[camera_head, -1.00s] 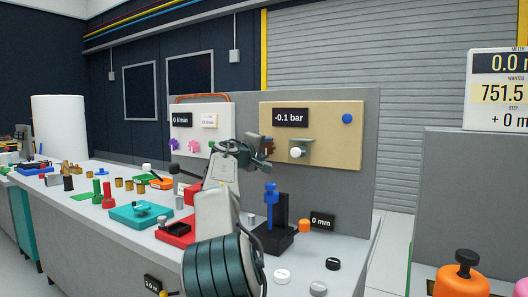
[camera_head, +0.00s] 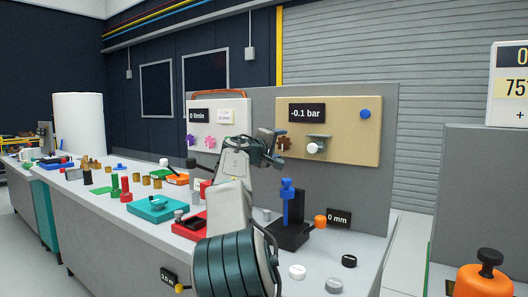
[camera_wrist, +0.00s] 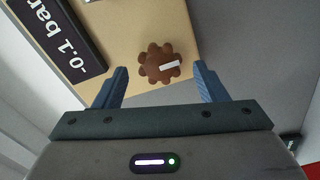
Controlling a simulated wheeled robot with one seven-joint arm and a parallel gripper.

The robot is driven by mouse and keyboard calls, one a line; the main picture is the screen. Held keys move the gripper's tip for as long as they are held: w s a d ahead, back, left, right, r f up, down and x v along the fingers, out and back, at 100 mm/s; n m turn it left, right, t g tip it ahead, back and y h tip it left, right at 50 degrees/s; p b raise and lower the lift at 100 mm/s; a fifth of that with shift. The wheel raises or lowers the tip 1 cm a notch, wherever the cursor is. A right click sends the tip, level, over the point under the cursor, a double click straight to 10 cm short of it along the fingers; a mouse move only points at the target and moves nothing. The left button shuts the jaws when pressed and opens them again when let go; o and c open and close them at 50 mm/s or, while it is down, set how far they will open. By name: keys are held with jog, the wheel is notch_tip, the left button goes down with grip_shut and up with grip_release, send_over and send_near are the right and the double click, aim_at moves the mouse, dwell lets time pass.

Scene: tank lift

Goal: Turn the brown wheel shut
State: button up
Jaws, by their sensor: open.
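The brown wheel (camera_head: 284,143) is a small lobed knob on the tan panel, below the "-0.1 bar" display. In the wrist view the brown wheel (camera_wrist: 161,64) shows whole, with a white pointer mark on its face. My gripper (camera_wrist: 160,85) is open, its two blue fingers on either side below the wheel in that view. The wheel lies just beyond the fingertips, and nothing is between the fingers. In the head view my gripper (camera_head: 275,146) is at the panel, just left of the wheel.
The tan panel (camera_head: 345,125) also carries a white knob on a bracket (camera_head: 315,148) and a blue knob (camera_head: 365,114). Purple (camera_head: 191,140) and pink (camera_head: 210,142) wheels sit on the white panel to the left. A blue post on a black base (camera_head: 288,232) stands on the bench below.

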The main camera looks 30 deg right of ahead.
jog(key=b+v, duration=0.2)
jog(key=v, duration=0.9)
jog(key=shift+s+a, duration=0.15)
jog(key=shift+a, duration=0.15)
jog(key=shift+s, duration=0.1)
